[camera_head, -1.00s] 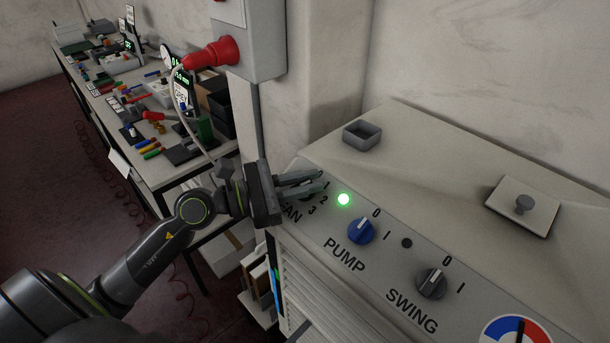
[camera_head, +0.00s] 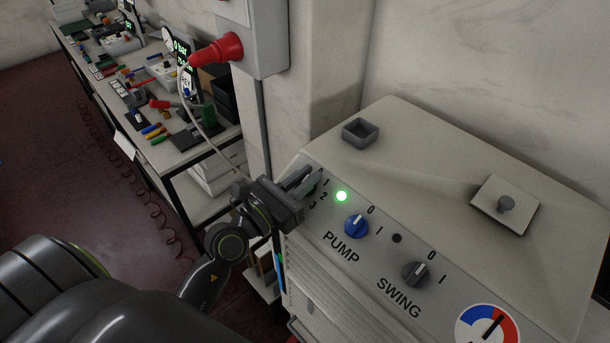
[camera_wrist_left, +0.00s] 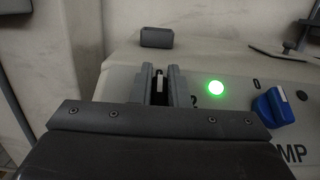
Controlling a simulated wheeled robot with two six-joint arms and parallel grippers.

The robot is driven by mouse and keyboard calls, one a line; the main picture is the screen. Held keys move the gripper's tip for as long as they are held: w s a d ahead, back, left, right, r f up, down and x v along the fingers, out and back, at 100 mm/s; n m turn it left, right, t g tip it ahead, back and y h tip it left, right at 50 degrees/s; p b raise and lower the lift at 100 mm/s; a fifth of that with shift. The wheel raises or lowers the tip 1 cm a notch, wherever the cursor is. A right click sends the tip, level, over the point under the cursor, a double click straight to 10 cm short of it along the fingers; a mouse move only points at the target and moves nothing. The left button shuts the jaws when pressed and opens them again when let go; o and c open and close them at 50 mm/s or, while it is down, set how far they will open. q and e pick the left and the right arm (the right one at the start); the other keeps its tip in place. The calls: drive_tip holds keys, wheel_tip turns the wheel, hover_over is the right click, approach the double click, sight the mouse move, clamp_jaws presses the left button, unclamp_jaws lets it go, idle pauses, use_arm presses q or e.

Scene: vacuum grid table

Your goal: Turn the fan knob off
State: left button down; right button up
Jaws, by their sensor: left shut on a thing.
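The fan knob (camera_wrist_left: 158,84) shows as a dark knob with a pale mark between the two fingers in the left wrist view. In the head view it is hidden behind my left gripper (camera_head: 307,184), beside the printed numbers 1, 2 and 3. My left gripper, also in the left wrist view (camera_wrist_left: 159,85), is shut on the knob. The FAN label is covered by the gripper. A green lamp (camera_head: 341,196) is lit just right of the numbers. My right gripper is not in view.
On the same sloping panel are the blue pump knob (camera_head: 356,226), the dark swing knob (camera_head: 416,274) and a red-blue dial (camera_head: 487,325). A small open grey box (camera_head: 360,132) and a plate with a knob (camera_head: 505,204) are on top. A cluttered bench (camera_head: 180,165) stands left.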

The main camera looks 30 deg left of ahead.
use_arm(q)
drive_tip(key=shift+f+y, duration=0.3)
drive_tip(key=shift+f, duration=0.25)
drive_tip(key=c, duration=1.8)
unclamp_jaws()
drive_tip(key=o, duration=0.4)
drive_tip(key=shift+s+d+r, duration=0.15)
drive_tip(key=shift+s+d, duration=0.05)
drive_tip(key=shift+w+a, duration=0.2)
drive_tip(key=shift+a, duration=0.1)
drive_tip(key=shift+d+r, duration=0.1)
